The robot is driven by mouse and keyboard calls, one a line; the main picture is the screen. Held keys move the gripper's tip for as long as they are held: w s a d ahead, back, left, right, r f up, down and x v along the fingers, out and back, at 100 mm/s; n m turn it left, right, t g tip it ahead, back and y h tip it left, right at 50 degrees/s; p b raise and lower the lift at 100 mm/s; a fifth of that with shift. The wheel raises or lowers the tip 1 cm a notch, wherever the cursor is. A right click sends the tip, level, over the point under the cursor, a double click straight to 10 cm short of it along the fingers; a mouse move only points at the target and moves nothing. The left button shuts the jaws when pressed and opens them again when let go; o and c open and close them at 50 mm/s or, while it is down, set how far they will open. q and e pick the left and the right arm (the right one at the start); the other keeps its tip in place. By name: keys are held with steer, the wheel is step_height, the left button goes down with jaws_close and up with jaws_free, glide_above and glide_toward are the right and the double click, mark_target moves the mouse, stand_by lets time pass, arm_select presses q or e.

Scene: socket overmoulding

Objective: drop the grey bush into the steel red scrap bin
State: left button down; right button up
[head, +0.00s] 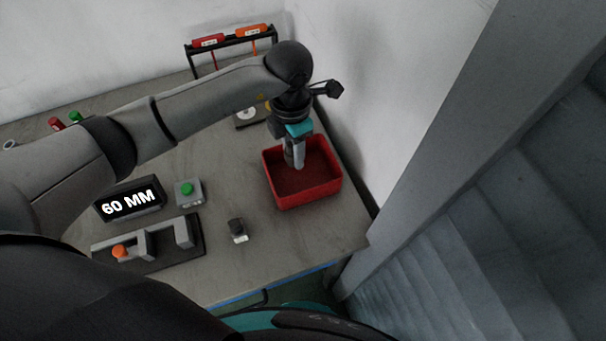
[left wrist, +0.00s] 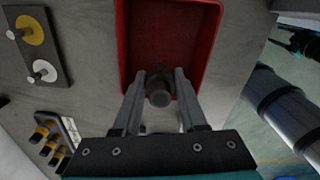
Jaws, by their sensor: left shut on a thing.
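The red scrap bin (head: 311,193) stands at the right part of the table, and its inside shows empty where I can see it. My left gripper (head: 295,163) points down over the bin's left part. It is shut on the grey bush (left wrist: 158,92), which sits between the fingertips in the left wrist view. The bin's red wall (left wrist: 211,45) shows around and beyond the fingers there. In the head view the bush is mostly hidden by the fingers. My right gripper does not show in the head view.
A rack (head: 231,46) stands behind. A wall rises close right of the bin.

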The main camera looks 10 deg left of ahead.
arm_select(q)
steer(key=shift+f+b, duration=0.9)
steer(key=shift+f, duration=0.65)
steer(key=shift+c, duration=1.9)
jaws_free()
steer(key=shift+r, duration=0.15)
step_height(320, 180, up, 15)
steer(key=shift+r+p, duration=0.1)
steer(key=shift+p, duration=0.55)
